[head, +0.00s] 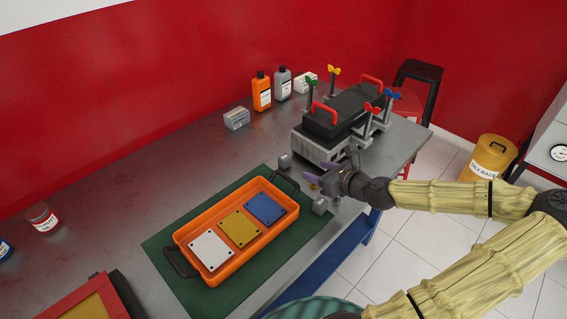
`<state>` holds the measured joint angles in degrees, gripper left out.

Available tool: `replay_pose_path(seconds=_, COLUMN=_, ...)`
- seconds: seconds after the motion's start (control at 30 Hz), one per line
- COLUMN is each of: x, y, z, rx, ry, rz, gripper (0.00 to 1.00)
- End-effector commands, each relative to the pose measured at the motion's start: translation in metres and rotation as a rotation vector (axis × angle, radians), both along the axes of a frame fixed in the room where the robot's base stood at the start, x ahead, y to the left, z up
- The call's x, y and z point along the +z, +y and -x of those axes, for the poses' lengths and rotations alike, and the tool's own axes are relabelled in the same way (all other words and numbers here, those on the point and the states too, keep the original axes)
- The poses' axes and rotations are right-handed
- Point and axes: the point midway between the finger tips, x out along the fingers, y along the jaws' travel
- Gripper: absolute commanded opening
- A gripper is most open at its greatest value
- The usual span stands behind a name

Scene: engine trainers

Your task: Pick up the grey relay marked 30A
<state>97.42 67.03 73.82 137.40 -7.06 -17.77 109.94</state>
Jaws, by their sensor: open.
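Two small grey blocks that look like relays are on the workbench. One grey block (284,161) stands left of the black-topped engine unit, near the orange tray's far handle. The other grey block (320,206) is near the bench's front edge, just below my gripper in the picture. Their markings are too small to read, so I cannot tell which is marked 30A. My gripper (318,175) is open, with purple finger pads, and reaches in from the right between the two blocks. It appears empty; contact with either block cannot be told.
The engine unit (321,151) with red handles stands right behind my gripper. An orange tray (228,270) with white, yellow and blue plates lies on a green mat (170,260). Bottles (261,92) and a small grey box (236,119) stand at the back.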

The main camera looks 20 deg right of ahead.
Motion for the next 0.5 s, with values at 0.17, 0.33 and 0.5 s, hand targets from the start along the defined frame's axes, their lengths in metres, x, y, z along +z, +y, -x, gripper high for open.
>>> replay_pose_path(seconds=0.17, x=0.000, y=0.000, z=0.000, rx=-0.001, ry=-0.001, rz=-0.001, gripper=0.55)
replay_pose_path(seconds=0.33, x=0.000, y=0.000, z=-0.001, rx=0.000, ry=-0.001, rz=-0.001, gripper=0.55)
replay_pose_path(seconds=0.5, x=-0.006, y=0.004, z=-0.012, rx=0.002, ry=0.000, rz=0.000, gripper=0.55)
